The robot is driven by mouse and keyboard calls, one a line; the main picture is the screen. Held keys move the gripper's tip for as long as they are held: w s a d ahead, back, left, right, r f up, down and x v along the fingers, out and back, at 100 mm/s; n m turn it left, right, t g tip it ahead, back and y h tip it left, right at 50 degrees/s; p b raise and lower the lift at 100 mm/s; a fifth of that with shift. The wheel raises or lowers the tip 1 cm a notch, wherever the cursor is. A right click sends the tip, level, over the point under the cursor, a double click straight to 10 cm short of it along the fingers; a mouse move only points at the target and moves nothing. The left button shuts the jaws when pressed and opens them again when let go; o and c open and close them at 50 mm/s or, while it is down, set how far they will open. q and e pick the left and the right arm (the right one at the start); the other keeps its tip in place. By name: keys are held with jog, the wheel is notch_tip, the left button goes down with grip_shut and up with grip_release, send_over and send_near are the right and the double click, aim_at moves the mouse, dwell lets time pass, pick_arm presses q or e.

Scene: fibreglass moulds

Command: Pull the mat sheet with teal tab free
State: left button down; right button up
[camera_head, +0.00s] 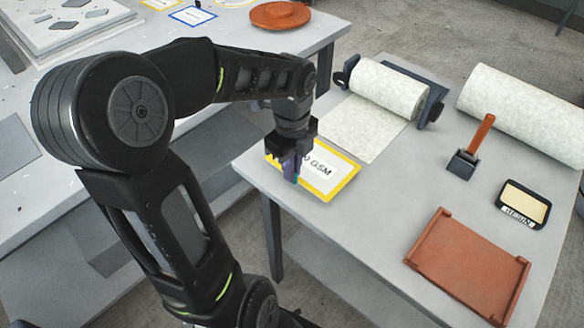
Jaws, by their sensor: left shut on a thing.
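A mat roll (388,90) sits in a dark holder, and its pale mat sheet (356,128) lies flat on the right-hand table from the roll toward the front left. My left gripper (292,172) points down over the yellow-bordered GSM card, just left of the sheet's loose end. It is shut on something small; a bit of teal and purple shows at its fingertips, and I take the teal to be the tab. The fingers hide most of it, and I cannot tell how it joins the sheet. My right gripper is out of view.
The GSM card (325,180) lies at the table's left corner. A larger loose roll (520,112), a tool with an orange handle (480,133), a black-framed box (523,203) and a brown tray (468,265) are on the right. The table's middle is clear.

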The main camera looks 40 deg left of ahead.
pick_arm(q)
jog(key=shift+r+p, duration=1)
jog(key=shift+r, duration=0.4)
